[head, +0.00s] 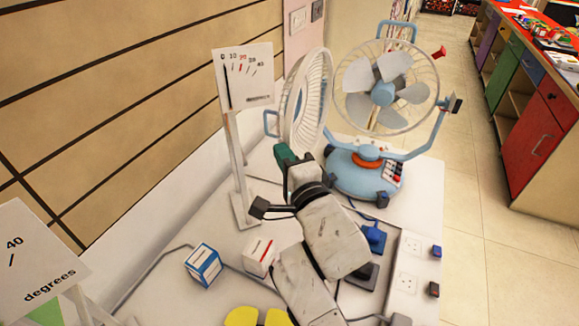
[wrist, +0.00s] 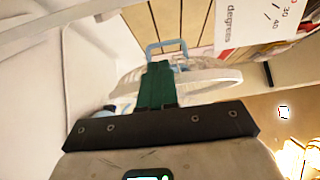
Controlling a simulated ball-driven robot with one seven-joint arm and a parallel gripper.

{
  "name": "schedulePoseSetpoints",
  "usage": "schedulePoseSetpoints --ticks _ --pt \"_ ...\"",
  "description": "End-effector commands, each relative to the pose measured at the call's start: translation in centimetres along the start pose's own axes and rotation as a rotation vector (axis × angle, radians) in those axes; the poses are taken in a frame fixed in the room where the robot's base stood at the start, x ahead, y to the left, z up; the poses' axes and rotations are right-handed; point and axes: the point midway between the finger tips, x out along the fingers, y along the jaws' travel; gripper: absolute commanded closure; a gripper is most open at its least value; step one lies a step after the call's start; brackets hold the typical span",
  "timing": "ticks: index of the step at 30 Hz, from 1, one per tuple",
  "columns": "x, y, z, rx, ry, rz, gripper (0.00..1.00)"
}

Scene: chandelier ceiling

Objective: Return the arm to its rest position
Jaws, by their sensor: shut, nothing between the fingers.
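My arm reaches up from the bottom middle of the head view, over the white table (head: 425,205). My gripper (head: 281,151) has green fingers and points away toward the detached round fan cage (head: 307,100) with its blue handle. In the wrist view the green fingers (wrist: 157,75) are together with nothing between them. The white cage rim (wrist: 205,77) and blue handle (wrist: 166,46) show just beyond the fingertips there. Whether the fingers touch the cage cannot be told.
A light blue fan (head: 385,92) stands right of my gripper. A dial sign on a post (head: 243,76) stands left. A blue-and-white box (head: 203,265), a white box (head: 259,257) and sockets (head: 410,250) surround my arm. A "40 degrees" sign (head: 35,255) stands front left. Floor (head: 475,200) is clear at right.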

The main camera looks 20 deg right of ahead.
Motion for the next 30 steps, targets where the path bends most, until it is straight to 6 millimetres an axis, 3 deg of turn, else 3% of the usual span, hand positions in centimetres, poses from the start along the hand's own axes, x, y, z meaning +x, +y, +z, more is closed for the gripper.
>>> schedulePoseSetpoints --ticks 6,14,23,30 --pt "-2.8 0.1 0.0 0.000 0.000 0.001 1.00" --pt "-3.3 -0.5 0.0 0.000 0.000 0.000 1.00" --pt "-3.2 -5.6 0.1 0.000 0.000 0.000 1.00" --pt "-3.2 -7.9 0.1 0.000 0.000 0.000 1.00"
